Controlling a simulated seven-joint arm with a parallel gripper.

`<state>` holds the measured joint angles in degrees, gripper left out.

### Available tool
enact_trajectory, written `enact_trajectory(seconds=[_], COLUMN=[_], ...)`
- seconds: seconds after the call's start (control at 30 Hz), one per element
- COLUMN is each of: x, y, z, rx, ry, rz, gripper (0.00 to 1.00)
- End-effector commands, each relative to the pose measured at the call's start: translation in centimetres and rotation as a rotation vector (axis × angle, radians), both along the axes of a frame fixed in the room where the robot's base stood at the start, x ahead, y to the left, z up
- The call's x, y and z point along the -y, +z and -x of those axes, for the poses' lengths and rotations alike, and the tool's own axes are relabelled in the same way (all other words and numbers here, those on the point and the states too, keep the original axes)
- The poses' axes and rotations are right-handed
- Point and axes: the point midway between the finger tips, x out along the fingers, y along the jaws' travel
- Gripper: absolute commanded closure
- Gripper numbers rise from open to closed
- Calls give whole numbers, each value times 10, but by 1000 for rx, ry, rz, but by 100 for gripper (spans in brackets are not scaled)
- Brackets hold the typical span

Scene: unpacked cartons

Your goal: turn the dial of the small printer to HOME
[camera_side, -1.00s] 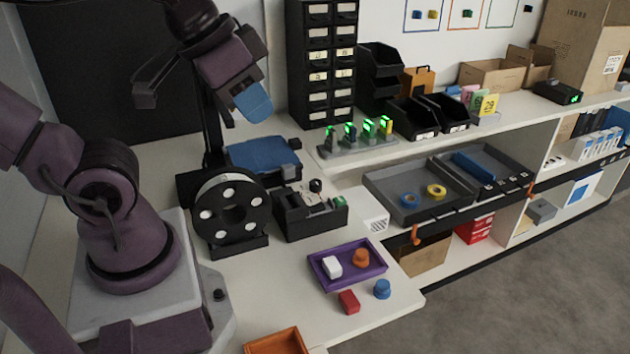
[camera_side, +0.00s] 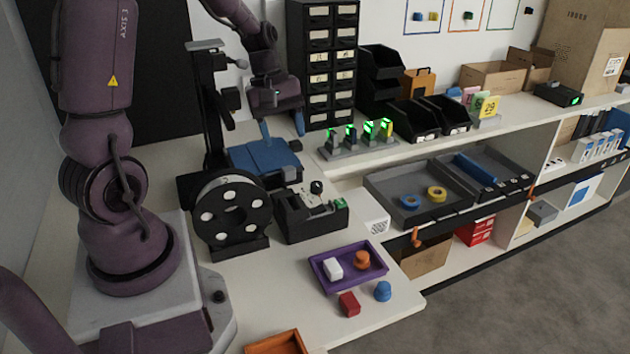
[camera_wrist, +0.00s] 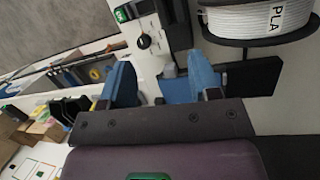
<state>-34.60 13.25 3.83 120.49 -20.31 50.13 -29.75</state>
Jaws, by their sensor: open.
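The small printer has a black upright frame (camera_side: 208,105), a blue bed (camera_side: 262,160) and a black control box (camera_side: 308,221). A dark dial (camera_side: 316,187) stands on top of the box. In the wrist view the dial (camera_wrist: 144,41) shows as a black round knob with a light mark, on a pale face. Its labels are too small to read, so I cannot tell its setting. My gripper (camera_side: 283,131) is open and empty above the blue bed, behind the dial and apart from it. In the wrist view the blue fingers of my gripper (camera_wrist: 162,78) stand apart below the dial.
A white filament spool (camera_side: 232,213) stands left of the control box. A purple tray (camera_side: 350,284) with small parts lies in front. The green-lit rack (camera_side: 360,145) and black drawer cabinet (camera_side: 330,60) are close to my gripper's right and back.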

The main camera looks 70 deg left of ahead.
Motion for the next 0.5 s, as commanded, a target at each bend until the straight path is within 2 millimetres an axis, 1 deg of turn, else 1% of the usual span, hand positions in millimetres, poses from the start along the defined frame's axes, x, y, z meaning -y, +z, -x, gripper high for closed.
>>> enact_trajectory(seconds=[0.03,0.1,0.17,0.23,0.3,0.4,0.5], x=[-16,-34,-46,-53,-57,-58,-57], y=[-15,-31,-40,-42,-36,-33,-35], z=[-4,-10,-17,-27,-37,-41,-41], rx=[-29,-57,-75,-80,-70,-77,-90], ry=[144,340,502,642,745,845,890], rz=[46,102,145,181,204,231,241], gripper=[44,44,44,44,44,44,44])
